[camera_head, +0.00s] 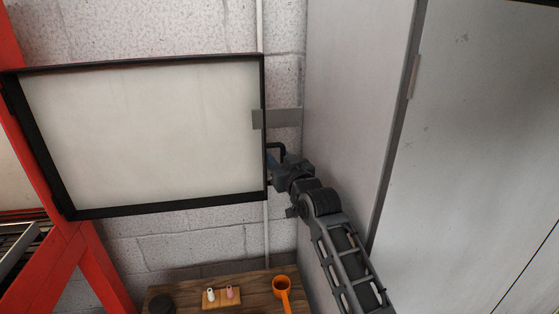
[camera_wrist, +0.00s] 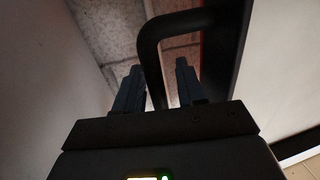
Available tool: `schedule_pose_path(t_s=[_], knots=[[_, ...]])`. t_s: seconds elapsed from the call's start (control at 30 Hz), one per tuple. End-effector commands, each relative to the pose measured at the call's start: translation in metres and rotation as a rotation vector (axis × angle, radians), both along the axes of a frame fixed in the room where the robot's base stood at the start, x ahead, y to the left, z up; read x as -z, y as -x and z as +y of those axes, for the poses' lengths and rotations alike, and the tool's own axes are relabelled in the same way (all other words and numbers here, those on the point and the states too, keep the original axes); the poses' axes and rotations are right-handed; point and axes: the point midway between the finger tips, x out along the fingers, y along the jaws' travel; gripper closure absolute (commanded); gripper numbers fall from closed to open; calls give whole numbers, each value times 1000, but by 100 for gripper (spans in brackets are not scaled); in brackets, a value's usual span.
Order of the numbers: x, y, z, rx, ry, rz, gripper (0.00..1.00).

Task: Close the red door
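The door (camera_head: 150,130) stands swung open from the red frame at its left. It shows a pale panel in a black border, with a thin red top edge. Its black handle (camera_head: 277,146) is on the free right edge; in the wrist view the handle (camera_wrist: 152,50) is a bent black bar. My gripper (camera_head: 275,163) is at this handle. In the wrist view the bar passes between my two fingers (camera_wrist: 160,75), with a visible gap to the right finger. The fingers look apart, not clamped on it. The handle's lower end is hidden behind the gripper body.
The red frame (camera_head: 58,262) stands at the left. A tall grey cabinet (camera_head: 350,80) stands close on the right. A wooden table (camera_head: 245,287) below holds an orange cup (camera_head: 282,284), small bottles on a block, and a dark round object (camera_head: 161,304). A block wall is behind.

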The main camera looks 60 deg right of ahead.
Motion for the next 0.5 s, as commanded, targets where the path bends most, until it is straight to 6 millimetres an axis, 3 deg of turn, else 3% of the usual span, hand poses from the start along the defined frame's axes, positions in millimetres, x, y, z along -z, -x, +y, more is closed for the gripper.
schedule_pose_path(t_s=[0.07, 0.5], knots=[[0, 0, 0, 0, 0, 0, 61], [0, 0, 0, 0, 0, 0, 100]])
